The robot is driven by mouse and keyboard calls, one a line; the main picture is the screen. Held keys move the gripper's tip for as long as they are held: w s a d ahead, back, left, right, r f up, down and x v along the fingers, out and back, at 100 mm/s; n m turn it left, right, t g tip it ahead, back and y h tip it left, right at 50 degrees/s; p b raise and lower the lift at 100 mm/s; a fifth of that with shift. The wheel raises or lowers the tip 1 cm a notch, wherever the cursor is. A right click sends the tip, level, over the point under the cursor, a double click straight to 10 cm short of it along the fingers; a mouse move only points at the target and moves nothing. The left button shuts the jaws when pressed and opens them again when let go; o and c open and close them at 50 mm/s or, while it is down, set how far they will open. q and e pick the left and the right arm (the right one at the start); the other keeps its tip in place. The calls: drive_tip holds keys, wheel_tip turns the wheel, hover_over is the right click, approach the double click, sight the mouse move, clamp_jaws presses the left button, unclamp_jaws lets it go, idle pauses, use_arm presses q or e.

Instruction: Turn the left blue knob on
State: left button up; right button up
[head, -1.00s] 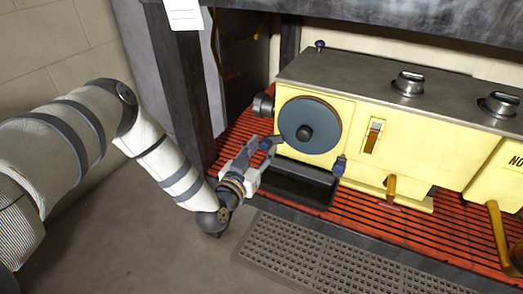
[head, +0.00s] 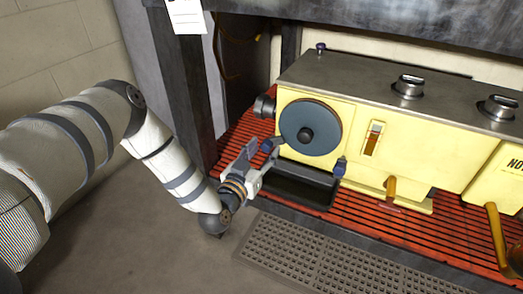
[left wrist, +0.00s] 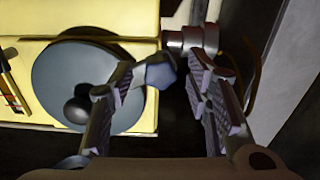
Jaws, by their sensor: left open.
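The left blue knob (head: 267,145) sits at the lower left of the large grey-blue disc (head: 311,127) on the yellow machine (head: 352,160). In the left wrist view the knob (left wrist: 161,72) shows between my open fingers, closer to the left finger. My left gripper (head: 258,160) is open beside the knob, at the machine's lower left corner. It also shows in the left wrist view (left wrist: 164,85). I cannot tell whether a finger touches the knob. A second blue knob (head: 340,167) is at the disc's lower right. My right gripper is not in view.
A dark tray (head: 300,190) lies below the disc, close to my gripper. A dark post (head: 186,90) stands to the left, and a grey shelf (head: 400,25) hangs over the machine. Red slats (head: 370,215) lie under the machine. A grey mat (head: 290,250) is in front.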

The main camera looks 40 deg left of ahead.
use_arm(q)
drive_tip(key=v, duration=1.2)
